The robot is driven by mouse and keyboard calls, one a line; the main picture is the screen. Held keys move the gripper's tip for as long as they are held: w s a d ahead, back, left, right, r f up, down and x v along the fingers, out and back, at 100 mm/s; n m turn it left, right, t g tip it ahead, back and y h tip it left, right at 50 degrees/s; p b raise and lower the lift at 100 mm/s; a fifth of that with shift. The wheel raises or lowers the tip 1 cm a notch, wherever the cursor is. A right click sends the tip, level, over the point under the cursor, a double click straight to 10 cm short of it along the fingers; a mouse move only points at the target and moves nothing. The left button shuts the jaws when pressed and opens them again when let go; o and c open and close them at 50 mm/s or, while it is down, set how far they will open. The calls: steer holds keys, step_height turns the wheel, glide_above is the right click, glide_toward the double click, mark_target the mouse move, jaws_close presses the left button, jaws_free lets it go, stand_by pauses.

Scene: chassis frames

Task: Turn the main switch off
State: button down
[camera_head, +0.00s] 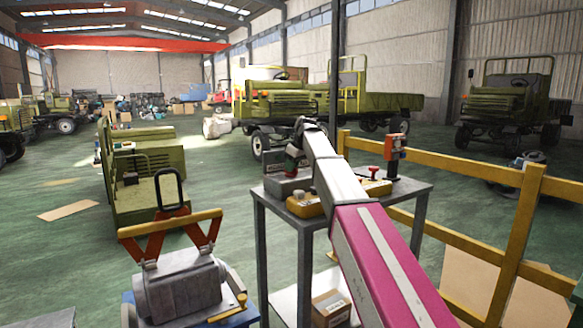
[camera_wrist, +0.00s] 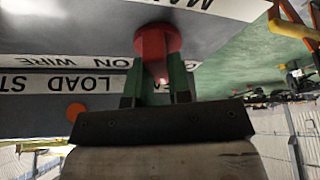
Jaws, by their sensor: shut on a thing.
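The main switch is a red knob (camera_wrist: 155,42) on a grey panel (camera_wrist: 85,45) with white label strips, seen close up in the wrist view. My gripper (camera_wrist: 159,82) has its two green fingers on either side of the knob's red stem and is shut on it. In the head view my gripper (camera_head: 293,162) is over the grey switch box (camera_head: 280,187) at the left of a metal table (camera_head: 262,205). The knob is hard to make out there, and its turned position cannot be told.
A yellow box (camera_head: 304,206) stands in front of the grey box. Another yellow box with a red knob (camera_head: 373,172) and a red upright device (camera_head: 395,148) stand to the right. A yellow railing (camera_head: 470,170) runs behind the table. Grey machinery (camera_head: 180,285) stands front left.

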steer(key=shift+w+n+g, duration=0.1)
steer(key=shift+n+g, duration=0.6)
steer(key=shift+n, duration=1.3)
steer(key=shift+y, duration=0.3)
steer(key=c, duration=1)
jaws_free()
steer(key=shift+c, duration=0.2)
steer(key=shift+r, duration=0.1)
steer(key=w+v, duration=0.1)
steer(key=v, duration=0.9)
steer(key=shift+s+r, duration=0.3)
steer(key=shift+s, duration=0.2)
steer(key=shift+d, duration=0.1)
